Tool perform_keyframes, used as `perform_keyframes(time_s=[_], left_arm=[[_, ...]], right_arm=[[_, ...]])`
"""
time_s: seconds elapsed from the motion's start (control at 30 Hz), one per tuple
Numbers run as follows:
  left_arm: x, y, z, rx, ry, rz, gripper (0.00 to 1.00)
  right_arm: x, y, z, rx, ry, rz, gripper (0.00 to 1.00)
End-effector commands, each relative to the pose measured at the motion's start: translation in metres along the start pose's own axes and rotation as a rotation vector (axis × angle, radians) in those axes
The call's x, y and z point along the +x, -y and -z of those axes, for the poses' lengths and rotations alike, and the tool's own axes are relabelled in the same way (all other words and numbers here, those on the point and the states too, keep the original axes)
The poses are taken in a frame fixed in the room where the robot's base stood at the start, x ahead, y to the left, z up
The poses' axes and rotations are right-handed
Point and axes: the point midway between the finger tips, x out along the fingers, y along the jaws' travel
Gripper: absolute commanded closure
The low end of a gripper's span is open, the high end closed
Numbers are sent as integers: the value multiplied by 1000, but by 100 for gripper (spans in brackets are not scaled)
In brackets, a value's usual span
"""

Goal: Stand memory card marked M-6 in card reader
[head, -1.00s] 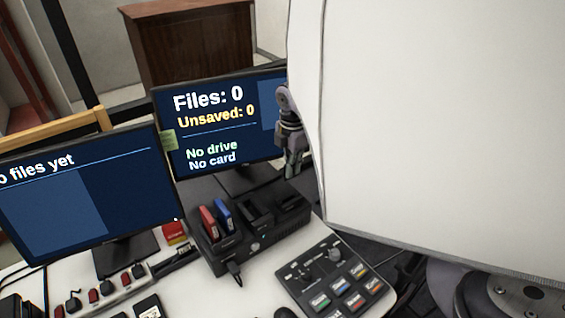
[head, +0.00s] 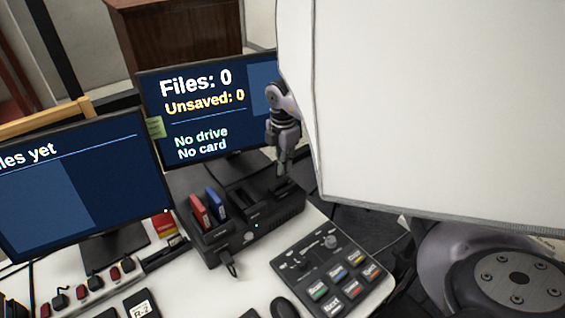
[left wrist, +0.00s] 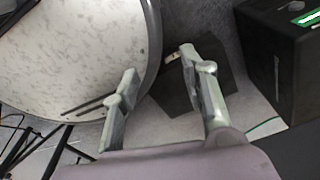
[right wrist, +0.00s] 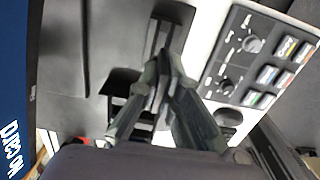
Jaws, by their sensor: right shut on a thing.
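My right gripper (head: 281,168) hangs fingers down above the right end of the black dock (head: 262,218), in front of the far monitor. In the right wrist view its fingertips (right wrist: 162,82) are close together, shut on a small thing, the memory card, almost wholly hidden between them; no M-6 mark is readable. Dark slots of the dock (right wrist: 122,82) lie just beyond the fingertips. I cannot tell which slot is the card reader. The far monitor (head: 205,110) reads "No drive" and "No card". My left gripper (left wrist: 160,62) is open and empty, away from the desk.
A red drive (head: 200,212) and a blue drive (head: 215,203) stand in the dock's left part. A button panel (head: 333,270) lies right of it. A large white panel (head: 430,100) blocks the right side. A near monitor (head: 80,185) stands left.

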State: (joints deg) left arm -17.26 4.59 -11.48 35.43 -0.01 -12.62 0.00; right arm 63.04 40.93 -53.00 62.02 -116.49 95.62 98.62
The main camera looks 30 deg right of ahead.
Motion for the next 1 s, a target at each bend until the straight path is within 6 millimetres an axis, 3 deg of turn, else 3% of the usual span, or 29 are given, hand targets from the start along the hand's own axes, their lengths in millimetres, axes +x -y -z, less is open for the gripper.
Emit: perform_keyframes(time_s=[0.5, 1.0], left_arm=[[18, 0, 1, 0, -4, 0, 60], [20, 0, 1, -1, -5, 0, 60]], right_arm=[[37, 0, 0, -1, -1, 0, 100], [42, 0, 0, 0, -1, 0, 100]])
